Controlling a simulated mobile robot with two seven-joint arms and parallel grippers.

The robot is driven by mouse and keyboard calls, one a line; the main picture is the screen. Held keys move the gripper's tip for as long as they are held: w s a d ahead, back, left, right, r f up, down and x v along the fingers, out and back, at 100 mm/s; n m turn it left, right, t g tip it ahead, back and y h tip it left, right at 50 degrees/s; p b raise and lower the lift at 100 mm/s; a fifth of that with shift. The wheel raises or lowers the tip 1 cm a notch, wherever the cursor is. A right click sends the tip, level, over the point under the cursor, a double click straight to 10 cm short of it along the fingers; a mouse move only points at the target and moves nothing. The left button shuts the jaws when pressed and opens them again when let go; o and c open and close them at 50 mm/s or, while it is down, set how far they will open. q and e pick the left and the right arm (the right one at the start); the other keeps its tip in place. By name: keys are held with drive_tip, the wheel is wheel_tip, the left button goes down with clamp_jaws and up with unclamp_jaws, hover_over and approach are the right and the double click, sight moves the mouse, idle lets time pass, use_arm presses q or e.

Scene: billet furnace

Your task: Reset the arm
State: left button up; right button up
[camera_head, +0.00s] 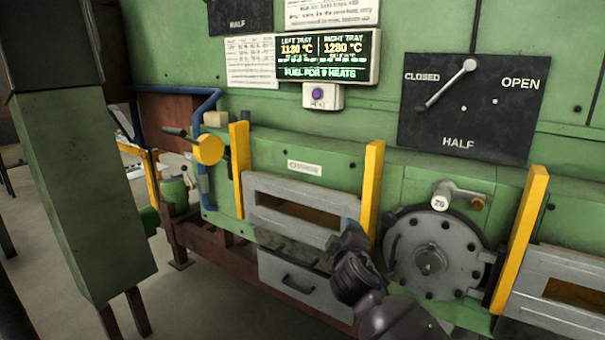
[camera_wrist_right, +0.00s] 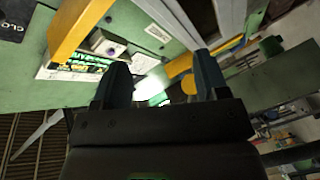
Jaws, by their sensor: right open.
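My right arm comes up from the bottom of the head view, and its dark wrist end (camera_head: 352,240) is in front of the furnace, overlapping the right part of the left tray opening. In the right wrist view, the two dark fingers of my right gripper (camera_wrist_right: 162,72) stand wide apart with nothing between them. My left arm and gripper are not in the head view. The furnace front (camera_head: 285,145) is green, with a grey-framed tray opening (camera_head: 275,193) between two yellow posts.
A round bolted grey cover (camera_head: 432,258) is right of the arm. A grey drawer (camera_head: 298,282) sits below the opening. A yellow-ended lever (camera_head: 208,149) sticks out at left. A lever dial (camera_head: 470,105) and temperature display (camera_head: 325,58) are above.

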drive_tip(key=s+d+f+m+g, duration=0.1)
drive_tip(key=s+d+f+m, duration=0.2)
drive_tip(key=s+f, duration=0.6)
drive_tip(key=s+d+f+m+g, duration=0.2)
drive_tip(key=s+d+f, duration=0.6)
drive_tip(key=s, duration=0.9)
drive_tip(key=s+d+f+m+g, duration=0.2)
drive_tip(key=s+d+f+m, duration=0.3)
drive_tip(key=s+f, duration=0.7)
drive_tip(key=shift+s+d+m+y, duration=0.3)
drive_tip(key=shift+s+d+m, duration=0.1)
drive_tip(key=shift+s+d, duration=0.25)
drive_tip(key=shift+w, duration=0.15)
